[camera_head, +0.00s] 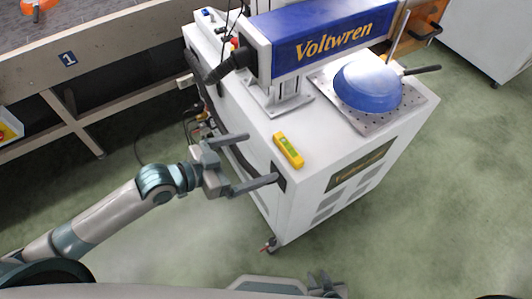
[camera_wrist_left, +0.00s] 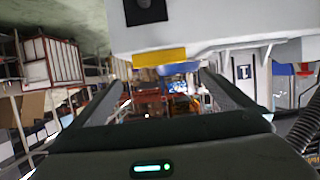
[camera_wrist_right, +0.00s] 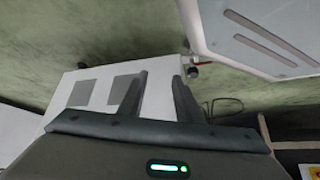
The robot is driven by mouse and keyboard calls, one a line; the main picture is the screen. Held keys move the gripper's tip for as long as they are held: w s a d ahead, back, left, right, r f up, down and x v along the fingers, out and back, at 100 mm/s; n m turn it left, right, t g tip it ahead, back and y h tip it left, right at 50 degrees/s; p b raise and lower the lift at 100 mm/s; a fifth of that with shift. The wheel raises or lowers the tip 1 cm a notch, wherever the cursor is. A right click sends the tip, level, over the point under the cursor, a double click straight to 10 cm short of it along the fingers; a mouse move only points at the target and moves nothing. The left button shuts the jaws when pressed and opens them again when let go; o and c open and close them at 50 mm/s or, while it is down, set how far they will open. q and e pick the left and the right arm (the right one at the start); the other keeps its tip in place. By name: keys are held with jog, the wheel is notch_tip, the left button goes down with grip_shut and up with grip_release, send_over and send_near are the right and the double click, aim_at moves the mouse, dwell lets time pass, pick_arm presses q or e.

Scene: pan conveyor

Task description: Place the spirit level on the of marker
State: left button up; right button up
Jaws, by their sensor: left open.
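The yellow spirit level (camera_head: 288,150) with a green window lies on the white top of the Voltwren marker (camera_head: 318,155), near its left front edge. In the left wrist view, a yellow bar (camera_wrist_left: 165,57) that looks like the level shows just beyond the fingertips. My left gripper (camera_head: 263,157) is open and empty, just left of the level, with its fingers pointing toward it and apart from it. My right gripper (camera_head: 327,286) is low at the bottom edge of the head view. In the right wrist view its fingers (camera_wrist_right: 160,75) stand apart with nothing between them.
A blue pan (camera_head: 368,86) with a dark handle sits on a perforated plate (camera_head: 325,86) on the marker. The blue marking head (camera_head: 325,38) overhangs the top behind the level. A conveyor (camera_head: 95,45) runs at the upper left. Cables hang at the cabinet's left side.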

pick_arm(q)
jog(key=shift+v, duration=1.2)
jog(key=w+a+f+n+t+y, duration=0.1)
jog(key=w+a+f+n+y, duration=0.15)
jog(key=f, duration=0.65)
jog(key=w+a+f+n+t+y, duration=0.1)
jog(key=a+f+y, duration=0.15)
jog(key=f, duration=0.55)
jog(key=w+a+f+n+t+y, duration=0.15)
jog(key=a+f, duration=0.25)
jog(key=f, duration=0.5)
jog(key=s+d+f+n+g+y, duration=0.1)
jog(key=s+f+n+g+y, duration=0.2)
jog(key=s+f, duration=1.9)
notch_tip(320, 180, down, 3)
jog(key=shift+s+d+r+g, duration=0.2)
jog(key=shift+s+g, duration=0.1)
jog(key=shift+g, duration=0.45)
jog(key=shift+s, duration=0.1)
